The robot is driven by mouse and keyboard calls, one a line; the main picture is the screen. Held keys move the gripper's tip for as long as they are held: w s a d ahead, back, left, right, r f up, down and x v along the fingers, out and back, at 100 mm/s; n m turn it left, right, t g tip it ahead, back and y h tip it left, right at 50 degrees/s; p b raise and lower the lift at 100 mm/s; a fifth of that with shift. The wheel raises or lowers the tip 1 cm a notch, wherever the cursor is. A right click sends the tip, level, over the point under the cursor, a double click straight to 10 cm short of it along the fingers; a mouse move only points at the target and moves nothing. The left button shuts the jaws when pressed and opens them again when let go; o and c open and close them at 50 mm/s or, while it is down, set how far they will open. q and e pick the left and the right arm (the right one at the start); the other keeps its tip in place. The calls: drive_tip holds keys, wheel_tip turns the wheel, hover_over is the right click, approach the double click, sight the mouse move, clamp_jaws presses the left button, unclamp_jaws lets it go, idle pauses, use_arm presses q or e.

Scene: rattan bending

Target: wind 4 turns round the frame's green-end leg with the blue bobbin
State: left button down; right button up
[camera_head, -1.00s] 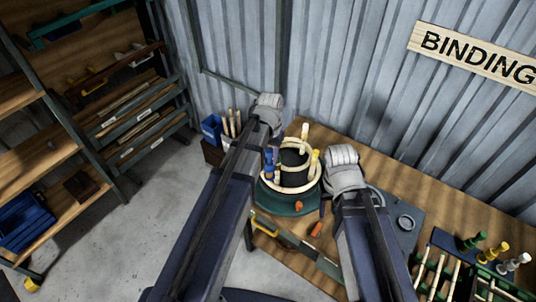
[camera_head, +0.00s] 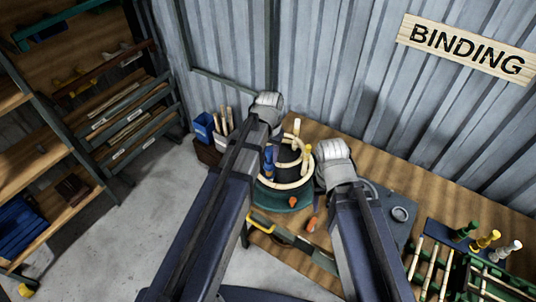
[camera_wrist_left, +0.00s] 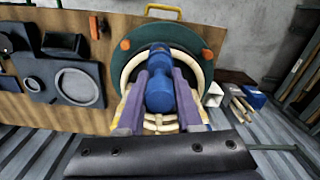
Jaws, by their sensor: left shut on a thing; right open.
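The rattan frame (camera_head: 290,185), a pale ring with upright legs, stands on a round dark green base (camera_head: 285,201) on the bench. One yellow-ended leg (camera_head: 307,155) shows at its right. No green-ended leg can be made out. The blue bobbin (camera_head: 268,160) is upright at the frame's left side. My left gripper (camera_wrist_left: 160,100) is shut on the blue bobbin (camera_wrist_left: 158,75), with a finger on each side of it; the frame lies behind it in the wrist view. My right gripper (camera_head: 322,188) is open at the frame's right side, its fingers mostly hidden by my arm.
Green, yellow and white bobbins (camera_head: 484,240) stand at the bench's right, by a green rack of rattan sticks (camera_head: 440,270). A grey plate (camera_head: 390,205) lies right of the frame. A blue bin (camera_head: 204,127) is at the left.

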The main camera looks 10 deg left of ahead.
use_arm(q)
drive_tip(key=shift+r, duration=0.1)
wheel_tip(320, 180, up, 11)
drive_tip(key=p, duration=1.1)
